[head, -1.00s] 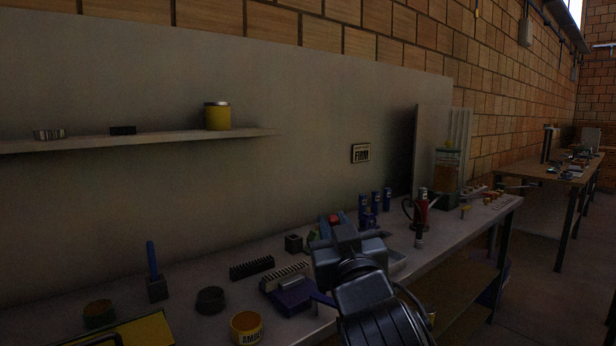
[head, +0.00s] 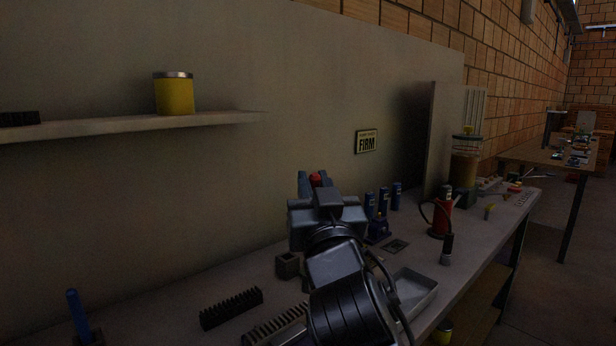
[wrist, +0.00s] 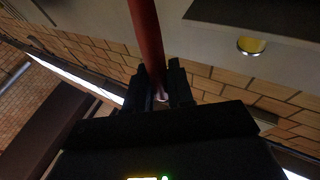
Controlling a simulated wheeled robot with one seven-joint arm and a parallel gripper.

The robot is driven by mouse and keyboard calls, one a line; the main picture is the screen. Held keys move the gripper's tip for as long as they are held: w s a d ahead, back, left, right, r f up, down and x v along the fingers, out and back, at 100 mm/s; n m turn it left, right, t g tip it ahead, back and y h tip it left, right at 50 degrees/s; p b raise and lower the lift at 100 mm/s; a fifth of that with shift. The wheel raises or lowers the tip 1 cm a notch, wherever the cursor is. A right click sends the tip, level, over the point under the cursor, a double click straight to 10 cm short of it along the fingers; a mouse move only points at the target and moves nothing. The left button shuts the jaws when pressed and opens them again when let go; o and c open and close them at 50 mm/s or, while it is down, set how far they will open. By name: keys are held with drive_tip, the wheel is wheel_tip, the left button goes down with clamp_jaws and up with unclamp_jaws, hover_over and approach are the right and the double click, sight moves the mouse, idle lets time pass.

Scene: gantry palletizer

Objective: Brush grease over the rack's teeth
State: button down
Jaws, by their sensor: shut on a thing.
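My gripper (head: 315,188) is raised above the back of the bench in the head view, seen from behind. It is shut on a red rod-like handle (wrist: 146,35), which runs up out of the wrist view; only a red bit shows in the head view. Its working end is not visible, so I cannot tell whether it is the brush. A dark toothed rack (head: 231,308) lies on the bench at lower left of my gripper. A paler toothed rack (head: 272,330) lies beside it, cut off by the bottom edge. My gripper is apart from both racks.
A grey tray (head: 415,292), a dark square block (head: 288,265), blue tubes (head: 383,203) and a red bottle (head: 440,217) stand around my arm. A yellow tin (head: 173,94) sits on the wall shelf (head: 215,119). A blue-handled item (head: 76,312) stands at lower left.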

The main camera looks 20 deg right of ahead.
drive_tip(key=shift+w+f, duration=0.1)
drive_tip(key=shift+f, duration=0.1)
drive_tip(key=shift+f+b, duration=1.8)
drive_tip(key=shift+f, duration=0.5)
